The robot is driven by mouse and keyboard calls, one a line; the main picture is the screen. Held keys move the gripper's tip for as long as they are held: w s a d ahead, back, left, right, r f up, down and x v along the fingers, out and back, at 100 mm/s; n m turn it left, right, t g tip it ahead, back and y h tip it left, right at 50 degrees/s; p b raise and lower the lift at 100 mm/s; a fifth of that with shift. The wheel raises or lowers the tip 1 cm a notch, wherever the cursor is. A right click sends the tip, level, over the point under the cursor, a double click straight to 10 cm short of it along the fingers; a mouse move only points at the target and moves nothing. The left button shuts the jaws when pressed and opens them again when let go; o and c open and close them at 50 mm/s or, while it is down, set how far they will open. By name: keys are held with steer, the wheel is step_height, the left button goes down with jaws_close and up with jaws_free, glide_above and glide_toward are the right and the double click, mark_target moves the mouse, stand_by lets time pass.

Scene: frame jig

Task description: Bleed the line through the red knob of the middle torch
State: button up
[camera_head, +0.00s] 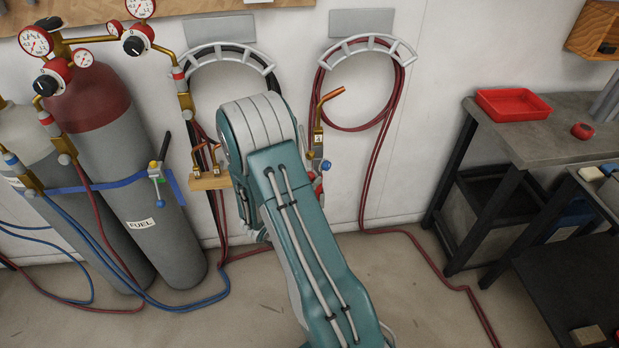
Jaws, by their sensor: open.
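A brass torch (318,140) with a copper tip and a tag that seems to read 2 stands upright just right of my arm. A blue knob (326,165) sits on its right side, and a red part (318,186), perhaps its red knob, shows lower down, partly behind my arm. My teal arm covers the middle of the rack, so I cannot tell for certain which torch is the middle one. My gripper is hidden behind my arm.
A red-topped cylinder (150,170) marked FUEL, with gauges (36,40), stands at left, and a grey cylinder (30,140) beside it. Red hoses (378,160) hang on the wall and run over the floor. A workbench (560,140) with a red tray (512,104) stands right. Floor right of my arm is mostly clear.

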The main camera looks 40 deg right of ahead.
steer(key=shift+d, duration=0.2)
steer(key=shift+a, duration=0.1)
jaws_close()
steer(key=m, duration=0.3)
steer(key=shift+w+m, duration=0.1)
steer(key=shift+m, duration=2)
